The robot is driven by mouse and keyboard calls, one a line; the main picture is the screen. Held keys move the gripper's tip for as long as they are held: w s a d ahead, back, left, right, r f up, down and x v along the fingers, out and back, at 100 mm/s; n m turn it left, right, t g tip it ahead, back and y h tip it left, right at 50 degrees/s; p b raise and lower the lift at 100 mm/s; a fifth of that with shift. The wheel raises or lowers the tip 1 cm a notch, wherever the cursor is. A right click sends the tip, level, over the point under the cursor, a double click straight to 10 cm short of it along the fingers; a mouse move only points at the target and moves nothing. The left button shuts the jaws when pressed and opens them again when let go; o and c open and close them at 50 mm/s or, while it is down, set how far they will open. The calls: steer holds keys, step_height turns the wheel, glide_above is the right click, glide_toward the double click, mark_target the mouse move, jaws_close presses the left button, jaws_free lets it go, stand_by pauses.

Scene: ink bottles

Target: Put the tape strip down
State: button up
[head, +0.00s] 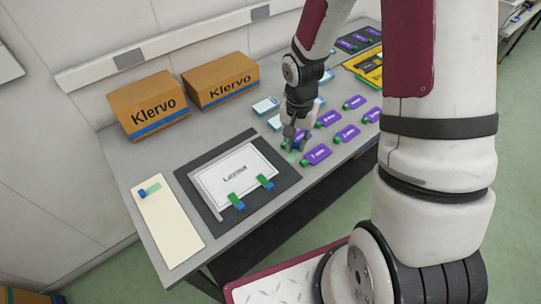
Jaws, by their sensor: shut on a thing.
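My gripper (294,146) points down over the table, just right of the dark mat, and is shut on a small pale green tape strip (292,158). The strip is tiny here and partly hidden by the fingers. I cannot tell whether it touches the table. A purple bottle with a green cap (317,154) lies close to the right of the gripper. Other green and blue pieces are at the near edge of the white labelled panel (228,176), one at left (236,201) and one at right (266,183). A similar piece (149,191) lies on the cream board (167,222).
The dark mat (197,169) lies under the white panel. Several purple bottles (347,133) lie to the right, with pale blue-white packs (265,106) behind. Two Klervo cartons (150,105) (222,80) stand at the back. A yellow tray (367,67) is far right.

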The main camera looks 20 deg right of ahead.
steer(key=s+m, duration=0.2)
steer(key=s+f+m+b, duration=0.1)
steer(key=s+m, duration=0.1)
steer(key=s, duration=0.1)
steer(key=s+d+f+m, duration=0.1)
steer(key=s, duration=0.2)
steer(key=shift+s+m+b, duration=0.2)
steer(key=shift+m+b, duration=0.2)
steer(key=b, duration=0.3)
glide_above(271, 156)
steer(key=shift+d+f, duration=0.1)
steer(key=shift+f, duration=2.3)
steer(key=shift+f, duration=0.2)
steer(key=o, duration=0.7)
